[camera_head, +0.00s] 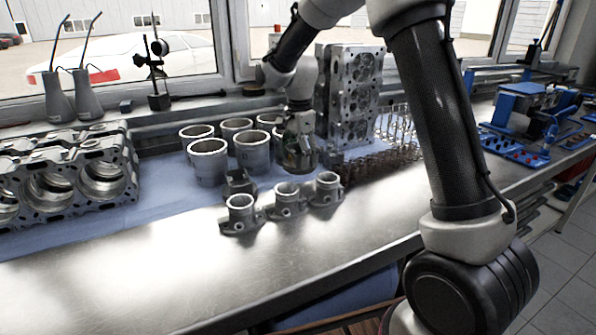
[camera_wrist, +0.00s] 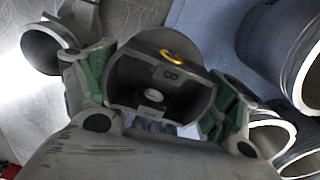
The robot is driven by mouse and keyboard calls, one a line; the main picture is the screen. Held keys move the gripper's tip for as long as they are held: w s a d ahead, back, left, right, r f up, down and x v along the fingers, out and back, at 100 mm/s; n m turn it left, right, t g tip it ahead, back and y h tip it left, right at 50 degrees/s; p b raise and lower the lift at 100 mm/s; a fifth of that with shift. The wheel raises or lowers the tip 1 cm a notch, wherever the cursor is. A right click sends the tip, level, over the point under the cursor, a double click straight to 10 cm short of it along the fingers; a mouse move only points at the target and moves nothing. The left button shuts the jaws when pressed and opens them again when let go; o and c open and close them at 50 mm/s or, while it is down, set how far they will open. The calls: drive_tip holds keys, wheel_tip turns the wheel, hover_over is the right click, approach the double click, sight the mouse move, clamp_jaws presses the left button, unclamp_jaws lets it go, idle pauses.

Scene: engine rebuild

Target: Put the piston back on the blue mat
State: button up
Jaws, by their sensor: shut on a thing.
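My gripper (camera_head: 299,160) is low over the work table, between the grey cylinder liners and the upright cylinder head. In the wrist view its green-padded fingers (camera_wrist: 158,88) are shut on the piston (camera_wrist: 176,99), a hollow grey part with its open inside facing the camera. A small orange-yellow ring shows at its far edge. The gripper hides much of the piston in the head view. The blue mat (camera_head: 165,196) lies under the liners and also shows in the wrist view (camera_wrist: 208,30). I cannot tell whether the piston touches the mat.
Several liners (camera_head: 208,162) stand behind and left of my gripper. Several grey flanged parts (camera_head: 288,198) stand in front. The cylinder head (camera_head: 350,95) and rows of valves (camera_head: 395,140) are close on the right. An engine block (camera_head: 70,180) is left. The table's front left (camera_head: 120,275) is bare.

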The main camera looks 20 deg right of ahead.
drive_tip(key=shift+f, duration=2.3)
drive_tip(key=shift+f, duration=0.15)
drive_tip(key=o, duration=1.3)
